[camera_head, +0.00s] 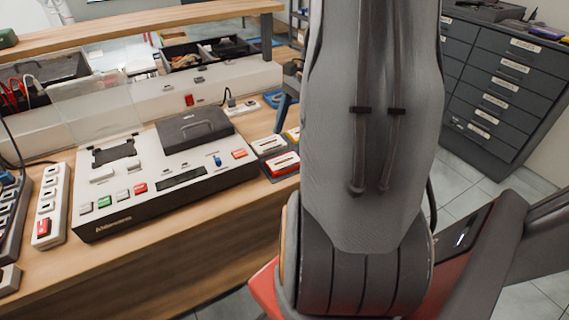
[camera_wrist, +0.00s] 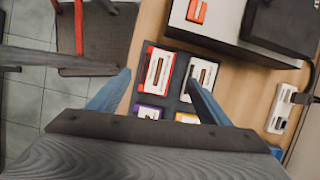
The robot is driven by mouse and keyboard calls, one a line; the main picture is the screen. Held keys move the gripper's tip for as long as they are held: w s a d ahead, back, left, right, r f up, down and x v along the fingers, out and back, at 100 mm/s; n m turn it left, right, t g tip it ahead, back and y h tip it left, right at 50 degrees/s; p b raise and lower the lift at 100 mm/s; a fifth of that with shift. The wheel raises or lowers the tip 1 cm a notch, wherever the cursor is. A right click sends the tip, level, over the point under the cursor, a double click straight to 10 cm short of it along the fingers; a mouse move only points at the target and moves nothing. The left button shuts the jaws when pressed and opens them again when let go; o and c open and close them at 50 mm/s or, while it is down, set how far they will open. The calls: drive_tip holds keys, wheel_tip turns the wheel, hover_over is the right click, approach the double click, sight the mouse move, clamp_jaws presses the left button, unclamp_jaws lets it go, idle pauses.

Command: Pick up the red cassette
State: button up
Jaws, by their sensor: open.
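The red cassette (camera_wrist: 153,73) has a white label and lies on a dark tray (camera_wrist: 176,101) in the wrist view. In the head view the red cassette (camera_head: 284,163) is at the table's front edge, just left of my arm. My gripper (camera_wrist: 159,79) is open and empty, its blue fingers spread to either side of the red cassette in the picture. I cannot tell its height above it. In the head view my arm hides most of the gripper; a blue finger (camera_head: 284,108) shows.
A second white-labelled cassette (camera_wrist: 202,78) lies right beside the red one. Purple (camera_wrist: 148,112) and yellow (camera_wrist: 187,117) cassettes lie nearer the wrist. A large cassette machine (camera_head: 165,170) stands left of the tray. A power strip (camera_wrist: 282,108) lies to the right. Drawers (camera_head: 505,85) stand behind.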

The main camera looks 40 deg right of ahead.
sight(285, 161)
drive_tip(key=shift+s+d+m, duration=0.25)
drive_tip(key=shift+d+m, duration=0.15)
drive_tip(key=shift+d, duration=0.25)
drive_tip(key=shift+d+f, duration=0.15)
drive_tip(key=shift+f, duration=0.05)
drive_tip(key=shift+p+x, duration=0.9)
drive_tip(key=shift+x, duration=2.85)
drive_tip(key=shift+s, duration=0.1)
drive_tip(key=c, duration=1.1)
drive_tip(key=shift+r, duration=0.1)
drive_tip(key=shift+c, duration=0.2)
